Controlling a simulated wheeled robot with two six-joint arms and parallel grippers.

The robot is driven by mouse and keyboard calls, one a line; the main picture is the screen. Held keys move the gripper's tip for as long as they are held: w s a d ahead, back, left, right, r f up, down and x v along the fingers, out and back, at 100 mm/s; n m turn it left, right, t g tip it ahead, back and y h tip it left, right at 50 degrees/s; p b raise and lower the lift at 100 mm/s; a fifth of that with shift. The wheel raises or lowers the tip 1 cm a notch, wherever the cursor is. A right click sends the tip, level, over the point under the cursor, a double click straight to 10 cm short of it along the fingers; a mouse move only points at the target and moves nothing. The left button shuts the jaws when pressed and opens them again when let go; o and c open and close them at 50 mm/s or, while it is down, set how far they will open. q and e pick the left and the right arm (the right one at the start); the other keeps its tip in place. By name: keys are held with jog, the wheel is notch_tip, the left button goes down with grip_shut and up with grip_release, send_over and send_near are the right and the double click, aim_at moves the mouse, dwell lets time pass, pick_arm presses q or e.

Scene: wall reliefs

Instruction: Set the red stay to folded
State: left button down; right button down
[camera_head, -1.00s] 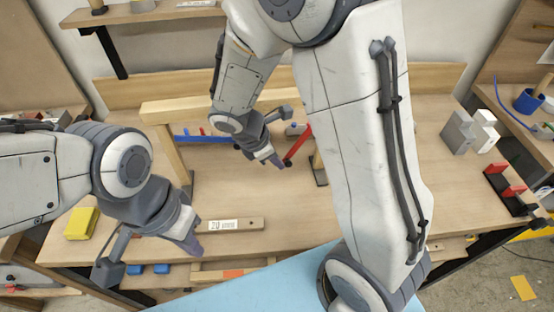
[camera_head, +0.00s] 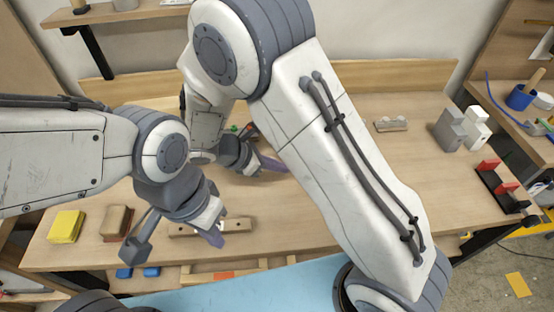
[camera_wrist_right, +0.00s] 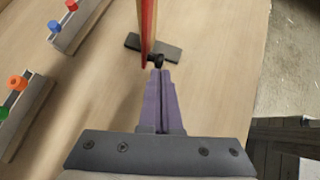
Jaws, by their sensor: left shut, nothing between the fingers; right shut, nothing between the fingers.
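The red stay (camera_wrist_right: 146,28) shows in the right wrist view as a thin red strip seen nearly edge-on, beside a pale wooden bar (camera_wrist_right: 153,15). A dark knob (camera_wrist_right: 155,60) is at its near end, above a dark base plate (camera_wrist_right: 168,50). My right gripper (camera_wrist_right: 162,76) is shut and empty, its purple tips right at the knob; I cannot tell whether they touch. In the head view my right gripper (camera_head: 279,166) is low over the bench, and my arm hides most of the stay. My left gripper (camera_head: 216,239) is shut and empty near the front of the bench.
A wooden bar (camera_head: 240,225) lies behind my left gripper. A yellow block (camera_head: 66,227) and a brown block (camera_head: 117,222) stand at front left. A grey block (camera_head: 452,130) and a black holder with red parts (camera_head: 503,187) are at right. Pegged rails (camera_wrist_right: 22,112) lie left in the wrist view.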

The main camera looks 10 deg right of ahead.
jog(key=shift+d+f+h, duration=0.35)
jog(key=shift+d+h, duration=0.45)
jog(key=shift+d, duration=0.1)
jog(key=shift+r, duration=0.15)
jog(key=shift+r+p, duration=0.7)
